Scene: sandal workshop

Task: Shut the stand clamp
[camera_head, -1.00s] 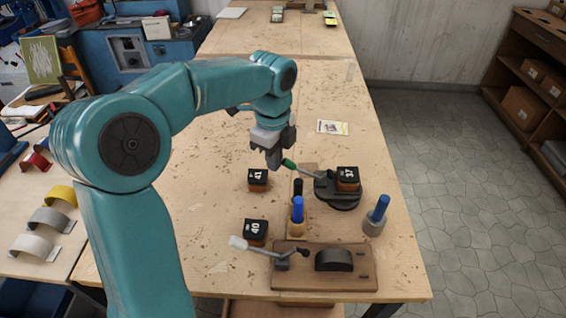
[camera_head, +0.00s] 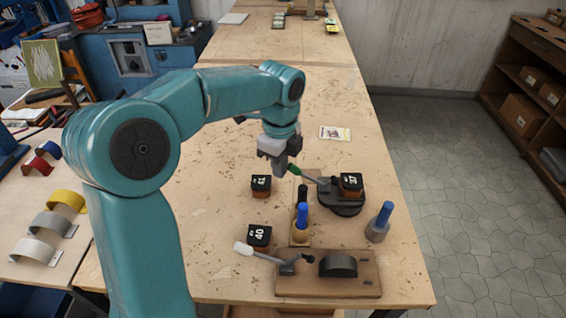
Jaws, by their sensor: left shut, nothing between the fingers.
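A clamp with a green handle (camera_head: 294,169) is on a round dark stand (camera_head: 342,208) on the workbench. The handle slants up to the left from the stand. A dark-topped block marked 37 (camera_head: 351,184) sits on the stand. My left gripper (camera_head: 280,170) is shut and empty, fingers pointing down, just left of the green handle's tip. I cannot tell whether it touches the handle. My right gripper is not in view.
Blocks marked 41 (camera_head: 261,185) and 40 (camera_head: 259,235) stand left of the stand. A wooden board (camera_head: 365,286) with a white-handled clamp (camera_head: 243,248) lies nearest. The bench behind is mostly clear.

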